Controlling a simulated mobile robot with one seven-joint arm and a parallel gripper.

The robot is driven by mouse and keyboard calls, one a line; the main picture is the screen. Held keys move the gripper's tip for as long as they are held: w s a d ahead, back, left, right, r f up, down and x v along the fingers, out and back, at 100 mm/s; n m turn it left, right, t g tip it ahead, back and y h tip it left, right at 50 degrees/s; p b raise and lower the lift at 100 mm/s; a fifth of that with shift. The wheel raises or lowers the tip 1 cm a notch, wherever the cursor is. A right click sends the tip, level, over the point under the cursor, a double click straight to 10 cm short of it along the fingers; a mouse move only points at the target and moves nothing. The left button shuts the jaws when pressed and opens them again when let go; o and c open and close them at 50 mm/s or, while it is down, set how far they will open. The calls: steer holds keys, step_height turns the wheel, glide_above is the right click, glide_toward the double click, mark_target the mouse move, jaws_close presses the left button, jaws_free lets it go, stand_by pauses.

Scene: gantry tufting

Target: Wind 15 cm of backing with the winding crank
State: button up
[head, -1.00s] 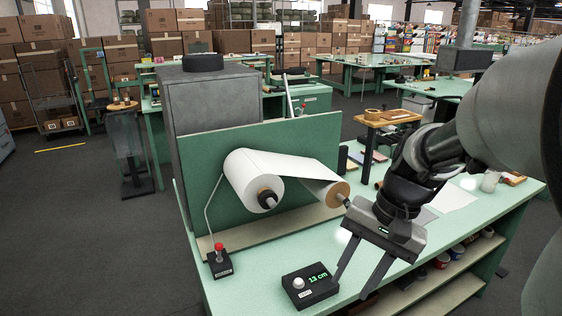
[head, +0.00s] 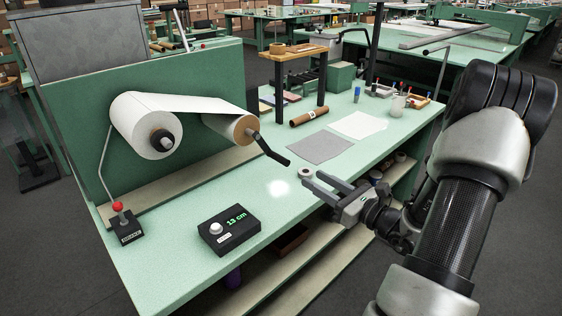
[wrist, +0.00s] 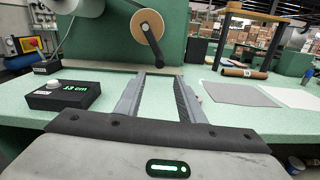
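The winding crank (head: 272,150) is a black arm with a dark handle on the front of the right-hand take-up roll (head: 228,127). Its handle points down and to the right; in the wrist view the crank (wrist: 152,40) stands ahead, beyond my fingertips. White backing (head: 185,102) runs from the large supply roll (head: 148,124) to the take-up roll. The black counter box (head: 225,232) reads 13 cm in green. My gripper (head: 312,178) is open and empty over the bench's front edge, right of the crank and apart from it. The fingers (wrist: 156,82) show a clear gap.
A red-knobbed lever box (head: 124,223) stands left of the counter. A grey sheet (head: 319,147), a white sheet (head: 358,125) and a brown tube (head: 309,116) lie behind my gripper. A wooden stand (head: 290,50) rises at the back. The bench front between counter and gripper is clear.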

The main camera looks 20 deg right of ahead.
mark_target(270, 153)
steer(key=x, duration=1.4)
steer(key=shift+w+a+b, duration=0.15)
steer(key=shift+w+b, duration=0.1)
steer(key=shift+b, duration=0.1)
jaws_close()
